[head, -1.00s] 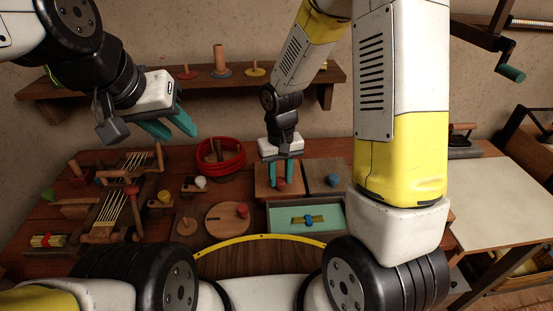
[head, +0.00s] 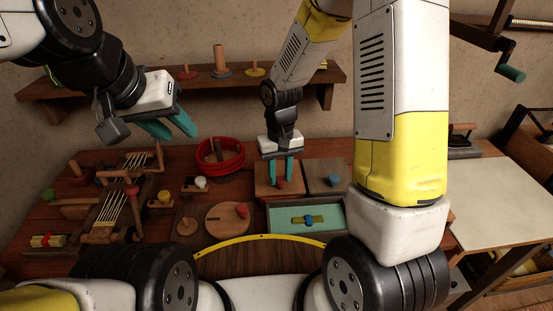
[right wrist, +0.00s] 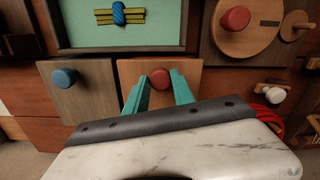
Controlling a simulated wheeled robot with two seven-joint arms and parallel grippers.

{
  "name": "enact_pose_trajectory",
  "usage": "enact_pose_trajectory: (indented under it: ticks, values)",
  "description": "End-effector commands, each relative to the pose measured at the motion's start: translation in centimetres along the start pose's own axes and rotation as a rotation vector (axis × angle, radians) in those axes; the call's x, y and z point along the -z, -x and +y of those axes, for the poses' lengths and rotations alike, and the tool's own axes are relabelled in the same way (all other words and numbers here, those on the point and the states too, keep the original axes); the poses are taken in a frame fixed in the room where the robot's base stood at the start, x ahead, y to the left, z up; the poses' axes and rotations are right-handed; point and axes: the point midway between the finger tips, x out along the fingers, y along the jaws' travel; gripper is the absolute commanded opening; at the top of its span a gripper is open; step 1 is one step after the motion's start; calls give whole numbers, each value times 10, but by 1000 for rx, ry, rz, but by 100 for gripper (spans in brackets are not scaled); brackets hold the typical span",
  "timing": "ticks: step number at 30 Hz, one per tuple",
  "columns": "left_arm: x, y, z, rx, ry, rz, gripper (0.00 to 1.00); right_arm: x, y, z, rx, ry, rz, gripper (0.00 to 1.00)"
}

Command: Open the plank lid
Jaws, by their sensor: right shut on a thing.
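Two square plank lids lie side by side on the workbench. The reddish-brown plank lid (head: 263,190) has a red knob (head: 281,183); the greyer plank lid (head: 318,187) has a blue knob (head: 333,181). Both lie flat. My right gripper (head: 281,181) points down with its teal fingers on either side of the red knob, shut on it. The right wrist view shows the red knob (right wrist: 159,78) between the fingertips and the blue knob (right wrist: 64,77) to the left. My left gripper (head: 171,130) hangs empty above the bench at the left, fingers apart.
A green-lined tray (head: 335,207) lies in front of the plank lids. A round wooden lid (head: 222,220) with its own red knob is to the left, and red coiled rings (head: 236,165) stand behind it. A wall shelf (head: 120,88) and a pale side table (head: 500,195) flank the area.

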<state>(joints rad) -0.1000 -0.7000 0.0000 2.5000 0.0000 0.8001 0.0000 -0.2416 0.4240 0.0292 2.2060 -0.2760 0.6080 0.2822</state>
Motion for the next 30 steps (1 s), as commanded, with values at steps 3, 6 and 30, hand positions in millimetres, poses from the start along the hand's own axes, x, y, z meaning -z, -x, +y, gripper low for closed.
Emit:
enact_pose_trajectory:
  ticks: [3, 6, 30]
  values:
    - [0, 0, 0, 0, 0, 0, 36, 6, 7, 1, 13, -3, -49, 0]
    - [0, 0, 0, 0, 0, 0, 36, 11, 16, 2, 28, -2, -111, 0]
    - [0, 0, 0, 0, 0, 0, 36, 56, 61, 12, 102, -1, -443, 0]
